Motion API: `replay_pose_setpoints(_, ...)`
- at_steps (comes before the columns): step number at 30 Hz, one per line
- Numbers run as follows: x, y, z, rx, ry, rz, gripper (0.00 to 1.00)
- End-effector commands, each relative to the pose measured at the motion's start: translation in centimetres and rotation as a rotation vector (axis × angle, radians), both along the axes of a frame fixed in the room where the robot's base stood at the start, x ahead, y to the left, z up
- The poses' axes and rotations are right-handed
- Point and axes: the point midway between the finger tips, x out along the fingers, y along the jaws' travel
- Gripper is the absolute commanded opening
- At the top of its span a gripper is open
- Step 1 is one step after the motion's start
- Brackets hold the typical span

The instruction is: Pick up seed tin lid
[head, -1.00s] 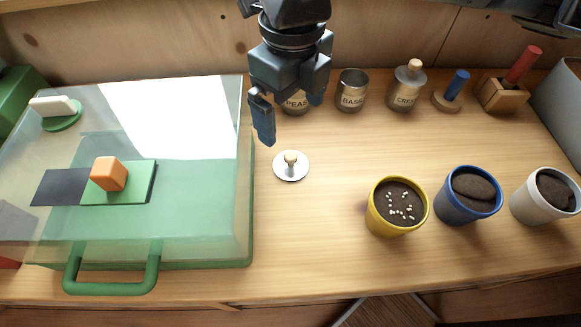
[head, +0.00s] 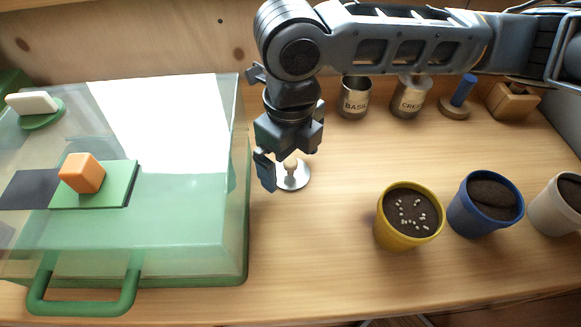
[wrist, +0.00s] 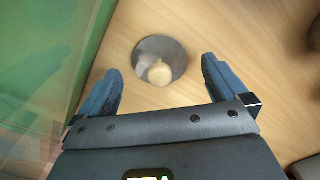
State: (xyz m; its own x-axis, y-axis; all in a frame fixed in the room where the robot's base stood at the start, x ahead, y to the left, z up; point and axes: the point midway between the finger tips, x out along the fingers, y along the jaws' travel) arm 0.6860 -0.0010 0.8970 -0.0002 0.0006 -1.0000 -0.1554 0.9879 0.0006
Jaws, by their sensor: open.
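The seed tin lid (head: 298,181) is a round silver disc with a pale wooden knob, lying flat on the table, knob up. My gripper (head: 284,158) points down over it, fingers apart and empty, and hides part of the disc in the head view. In the wrist view, the lid (wrist: 148,48) shows beyond and between the two blue fingertips, with clear gaps on both sides. The BASIL tin (head: 355,101) has no lid on it. The CRESS tin (head: 408,99) is partly covered by my arm, and the PEAS tin is hidden.
A green case (head: 190,245) with a clear cover stands close left of the lid. Yellow (head: 394,232), blue (head: 479,214) and white pots (head: 560,215) of soil stand at right. A blue peg on a wooden base (head: 455,104) stands behind. Table is clear around the lid's front.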

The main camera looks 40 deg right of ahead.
Motion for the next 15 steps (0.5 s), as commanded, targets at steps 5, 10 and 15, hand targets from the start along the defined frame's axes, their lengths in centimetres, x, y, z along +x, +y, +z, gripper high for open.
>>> replay_pose_setpoints(5, -0.02, 0.00, -1.30, -0.001, 0.001, 0.001, 1.00)
replay_pose_setpoints(10, -0.01, 0.01, -1.34, -0.001, 0.000, 0.001, 1.00)
replay_pose_setpoints(15, -0.01, 0.01, -1.33, -0.001, 0.000, 0.001, 0.88)
